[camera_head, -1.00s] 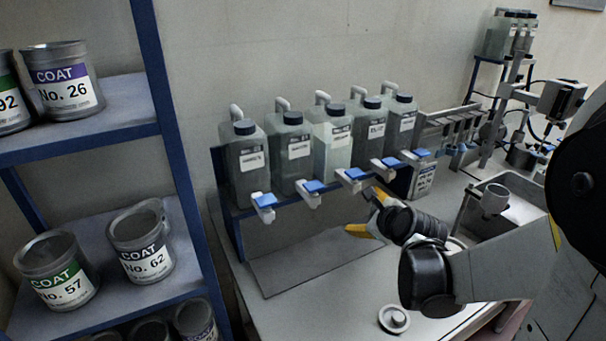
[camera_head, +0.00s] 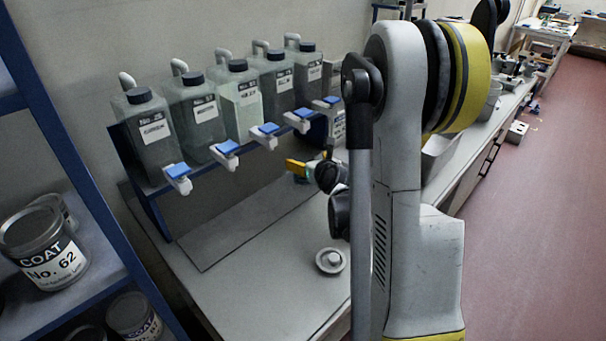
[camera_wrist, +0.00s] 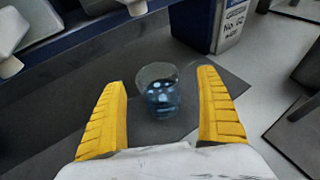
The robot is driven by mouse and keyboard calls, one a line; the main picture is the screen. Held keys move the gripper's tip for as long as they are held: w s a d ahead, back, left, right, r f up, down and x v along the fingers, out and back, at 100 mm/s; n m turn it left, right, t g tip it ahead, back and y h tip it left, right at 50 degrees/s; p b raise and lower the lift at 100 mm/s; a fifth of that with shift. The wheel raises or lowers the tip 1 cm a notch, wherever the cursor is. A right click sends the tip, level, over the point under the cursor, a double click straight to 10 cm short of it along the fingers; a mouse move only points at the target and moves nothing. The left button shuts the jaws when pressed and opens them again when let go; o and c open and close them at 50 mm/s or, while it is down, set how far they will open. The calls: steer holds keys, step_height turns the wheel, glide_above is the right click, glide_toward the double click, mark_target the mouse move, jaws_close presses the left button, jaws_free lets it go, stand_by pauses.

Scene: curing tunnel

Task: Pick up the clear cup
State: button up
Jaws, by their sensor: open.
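The clear cup (camera_wrist: 158,93) stands upright on the dark mat (camera_wrist: 226,95) in the wrist view. It is see-through, with a bluish lower part. My gripper (camera_wrist: 162,78) is open, with one yellow finger on each side of the cup in the picture and a gap to both. The fingers do not touch it; I cannot tell how deep it sits between them. In the head view my gripper (camera_head: 296,168) is low over the mat, below the dispenser taps, and mostly hidden by my arm. I cannot make out the cup clearly there.
A blue rack of several bottles (camera_head: 242,100) with blue-handled taps (camera_head: 226,148) overhangs the mat. A labelled container (camera_wrist: 230,24) stands behind the cup. A round lid-like piece (camera_head: 330,261) lies on the bench. Shelves with paint cans (camera_head: 45,248) are at left.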

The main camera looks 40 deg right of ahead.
mark_target(300, 156)
steer(key=x, duration=0.2)
steer(key=b+x, duration=0.1)
steer(key=x, duration=0.1)
steer(key=shift+w+a+f, duration=0.1)
steer(key=shift+a+f, duration=0.1)
steer(key=shift+f, duration=0.05)
steer(key=c, duration=1.4)
steer(key=shift+r, duration=0.2)
steer(key=shift+c, duration=0.2)
